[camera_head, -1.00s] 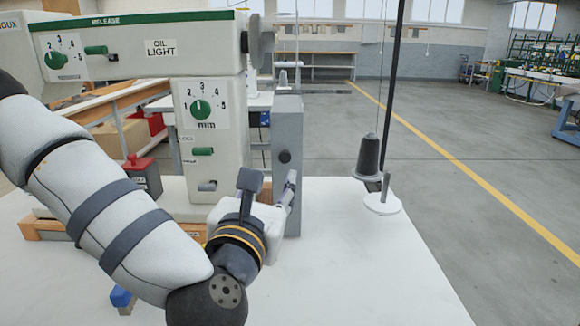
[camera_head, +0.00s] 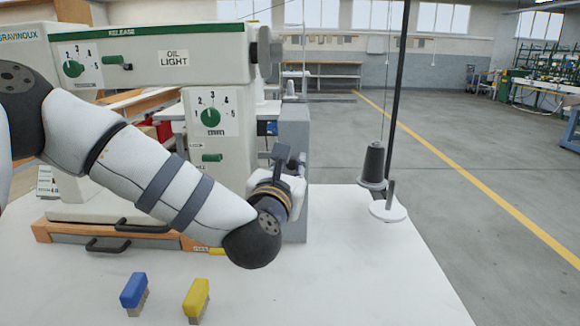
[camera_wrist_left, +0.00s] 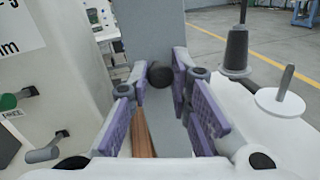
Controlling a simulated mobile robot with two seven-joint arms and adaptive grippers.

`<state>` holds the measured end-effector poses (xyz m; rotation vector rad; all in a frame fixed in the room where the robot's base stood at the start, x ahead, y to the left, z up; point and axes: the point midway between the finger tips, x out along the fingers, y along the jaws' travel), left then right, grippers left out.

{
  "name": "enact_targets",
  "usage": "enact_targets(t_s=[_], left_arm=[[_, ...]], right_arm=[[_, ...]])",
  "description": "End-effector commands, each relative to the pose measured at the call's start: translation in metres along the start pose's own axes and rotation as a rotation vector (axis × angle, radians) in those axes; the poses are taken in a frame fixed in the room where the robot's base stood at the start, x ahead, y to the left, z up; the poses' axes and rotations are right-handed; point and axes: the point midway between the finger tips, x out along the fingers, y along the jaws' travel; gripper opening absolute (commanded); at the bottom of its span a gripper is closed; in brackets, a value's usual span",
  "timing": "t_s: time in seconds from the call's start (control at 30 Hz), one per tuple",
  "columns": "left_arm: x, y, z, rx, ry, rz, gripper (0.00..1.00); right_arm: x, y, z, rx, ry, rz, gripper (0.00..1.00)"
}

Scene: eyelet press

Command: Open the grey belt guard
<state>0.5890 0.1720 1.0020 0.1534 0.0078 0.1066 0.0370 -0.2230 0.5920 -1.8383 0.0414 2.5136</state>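The grey belt guard (camera_head: 294,128) is a tall upright panel on the right side of the pale green press (camera_head: 225,120). It looks closed against the machine. In the left wrist view the guard (camera_wrist_left: 152,28) stands straight ahead, with a dark round knob (camera_wrist_left: 160,74) on its face. My left gripper (camera_wrist_left: 160,70) has its purple-padded fingers spread apart, with the knob appearing between the far tips. I cannot tell whether the pads touch it. In the head view my left gripper (camera_head: 294,163) is in front of the guard's lower part, and its fingers and the knob are largely hidden. My right gripper is not in view.
A blue-handled brush-like tool (camera_head: 134,290) and a yellow one (camera_head: 196,298) stand on the white table (camera_head: 340,275). A dark thread cone (camera_head: 373,165) on a stand with a tall pole is right of the guard. The table's right front is clear.

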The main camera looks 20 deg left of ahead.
Motion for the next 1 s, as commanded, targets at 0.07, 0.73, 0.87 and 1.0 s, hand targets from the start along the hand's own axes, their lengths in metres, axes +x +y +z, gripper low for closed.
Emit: enact_targets(t_s=[0.07, 0.73, 0.87, 1.0], left_arm=[[0.0, 0.0, 0.0, -0.001, 0.0, 0.0, 0.0], [0.02, -0.109, 0.015, -0.001, 0.0, 0.0, 0.0], [0.02, -0.113, 0.017, -0.001, 0.001, 0.002, 0.0], [0.02, -0.113, 0.018, -0.001, 0.0, 0.002, 0.0]], right_arm=[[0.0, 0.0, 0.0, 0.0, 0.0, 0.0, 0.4], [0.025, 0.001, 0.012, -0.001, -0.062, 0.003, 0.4], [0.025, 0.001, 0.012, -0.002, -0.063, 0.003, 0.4], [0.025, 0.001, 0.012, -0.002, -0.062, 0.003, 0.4]])
